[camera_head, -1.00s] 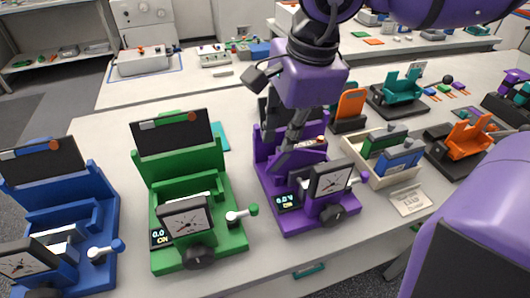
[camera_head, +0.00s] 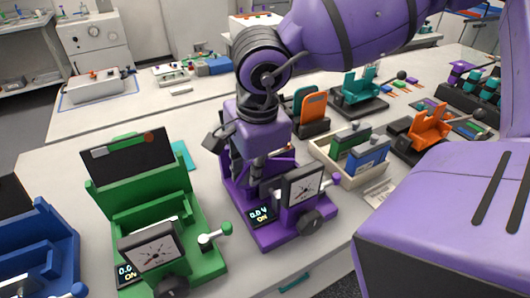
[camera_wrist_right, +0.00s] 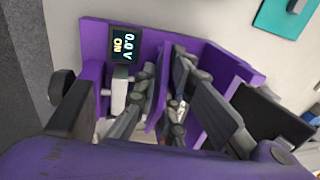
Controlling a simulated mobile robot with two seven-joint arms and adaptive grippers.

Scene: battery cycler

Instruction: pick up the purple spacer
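The purple battery cycler (camera_head: 272,232) stands on the bench in the head view, its small screen lit. My right gripper (camera_wrist_right: 154,118) reaches down into it, and the cycler's body partly hides the fingers in the head view. In the right wrist view, a thin upright purple plate (camera_wrist_right: 160,88), which looks like the purple spacer, stands between the two grey fingers. The fingers are apart with this plate between them. I cannot tell whether they press on it. My left gripper is not in view.
A green cycler (camera_head: 150,215) and a blue cycler (camera_head: 38,250) stand to the left. A cream tray (camera_head: 335,170) with green and blue modules is close on the right. Orange (camera_head: 430,128) and teal (camera_head: 358,88) holders stand farther off. The cycler's dial (camera_head: 303,187) stands close in front of the gripper.

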